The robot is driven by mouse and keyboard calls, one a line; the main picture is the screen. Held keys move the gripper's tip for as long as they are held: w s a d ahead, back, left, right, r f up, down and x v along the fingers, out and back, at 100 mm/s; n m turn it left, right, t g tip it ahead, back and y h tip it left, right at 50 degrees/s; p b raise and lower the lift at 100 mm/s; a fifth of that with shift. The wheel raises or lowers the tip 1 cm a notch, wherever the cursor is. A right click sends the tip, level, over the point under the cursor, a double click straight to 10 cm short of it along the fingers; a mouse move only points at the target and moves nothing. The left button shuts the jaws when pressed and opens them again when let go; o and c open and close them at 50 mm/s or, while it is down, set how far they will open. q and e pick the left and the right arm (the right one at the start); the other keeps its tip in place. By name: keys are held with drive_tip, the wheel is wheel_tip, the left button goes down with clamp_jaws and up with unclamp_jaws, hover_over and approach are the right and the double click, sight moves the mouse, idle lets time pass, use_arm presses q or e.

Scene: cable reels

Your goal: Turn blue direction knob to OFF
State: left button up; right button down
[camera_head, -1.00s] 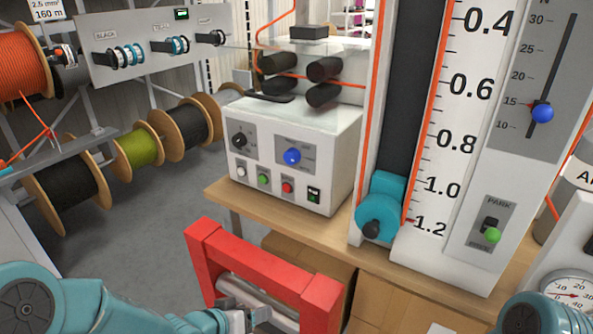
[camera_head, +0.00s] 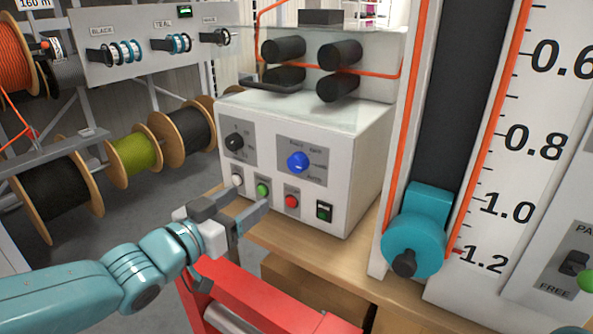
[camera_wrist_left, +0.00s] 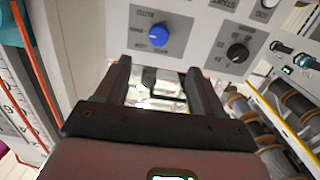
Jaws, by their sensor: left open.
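The blue direction knob (camera_head: 298,162) sits on a grey label plate on the front of a white control box (camera_head: 350,150). It also shows in the left wrist view (camera_wrist_left: 158,36), above and between my fingers. The plate's lettering is too small to read surely. My left gripper (camera_head: 248,202) is open and empty, in front of the box's lower left, below and left of the blue knob and apart from it. It shows in the wrist view too (camera_wrist_left: 155,78). My right gripper is not in view.
A black knob (camera_head: 234,142) is left of the blue one. White, green (camera_head: 263,190) and red (camera_head: 292,201) buttons and a dark switch (camera_head: 324,211) line the box's lower front, close to my fingers. A red frame (camera_head: 265,300) stands below. A teal roller (camera_head: 413,245) is at right.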

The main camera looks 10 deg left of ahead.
use_arm(q)
drive_tip(key=b, duration=0.1)
approach(294, 163)
drive_tip(key=x, duration=0.8)
drive_tip(key=shift+w+d+f, duration=0.15)
drive_tip(key=shift+w, duration=0.25)
drive_tip(key=c, duration=1.1)
